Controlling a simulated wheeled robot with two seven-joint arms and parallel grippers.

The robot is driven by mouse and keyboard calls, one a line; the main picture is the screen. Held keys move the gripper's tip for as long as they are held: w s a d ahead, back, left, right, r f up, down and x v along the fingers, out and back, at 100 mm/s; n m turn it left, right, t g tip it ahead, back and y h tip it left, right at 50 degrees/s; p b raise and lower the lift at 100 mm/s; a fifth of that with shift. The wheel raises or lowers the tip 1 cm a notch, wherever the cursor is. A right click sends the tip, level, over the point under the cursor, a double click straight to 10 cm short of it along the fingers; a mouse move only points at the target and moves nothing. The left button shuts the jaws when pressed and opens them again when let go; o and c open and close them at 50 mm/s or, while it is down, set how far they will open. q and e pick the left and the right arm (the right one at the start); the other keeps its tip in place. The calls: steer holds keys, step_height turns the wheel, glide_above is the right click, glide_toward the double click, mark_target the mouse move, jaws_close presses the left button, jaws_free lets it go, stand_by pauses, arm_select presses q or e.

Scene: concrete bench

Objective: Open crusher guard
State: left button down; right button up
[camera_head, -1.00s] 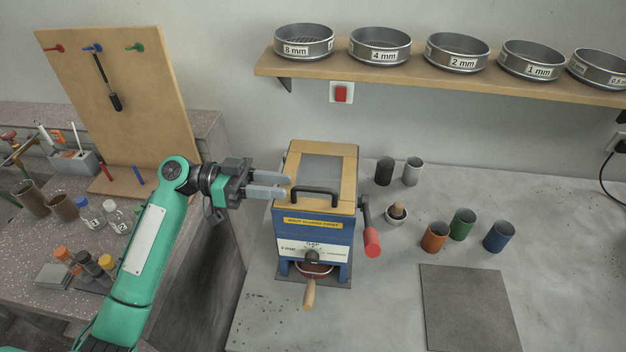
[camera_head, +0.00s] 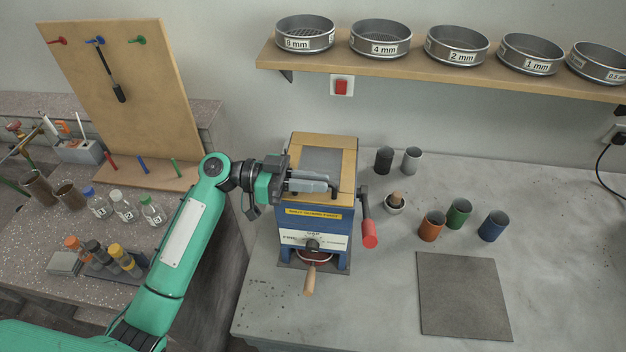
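The crusher (camera_head: 316,222) is a blue box with a wooden-framed top and stands on the concrete bench. Its guard (camera_head: 321,160) is a grey panel in that frame and lies flat, closed. A black bar handle (camera_head: 336,192) sits at the front of the guard; only its right end shows clearly. My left gripper (camera_head: 326,181) is at the handle, its grey fingers pointing right and covering most of the bar. Whether the fingers are shut on it I cannot tell. My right gripper is not in view.
A red-gripped crank (camera_head: 369,234) sticks out on the crusher's right, and a wooden-handled lever (camera_head: 309,282) at its front. Several coloured cups, such as the orange one (camera_head: 431,226), stand to the right. A shelf (camera_head: 400,70) with sieves is above. A dark mat (camera_head: 462,295) lies front right.

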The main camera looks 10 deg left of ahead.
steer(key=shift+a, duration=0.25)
arm_select(q)
steer(key=shift+r, duration=0.45)
steer(key=w+r+n+p, duration=0.3)
steer(key=w+r+n, duration=0.5)
steer(key=r, duration=0.4)
steer(key=w+r+n+b, duration=0.2)
steer(key=w+n, duration=0.8)
steer(key=w, duration=0.7)
steer(key=shift+w+r+n+b, duration=0.25)
steer(key=shift+r+n+b, duration=0.05)
steer(key=shift+r, duration=0.05)
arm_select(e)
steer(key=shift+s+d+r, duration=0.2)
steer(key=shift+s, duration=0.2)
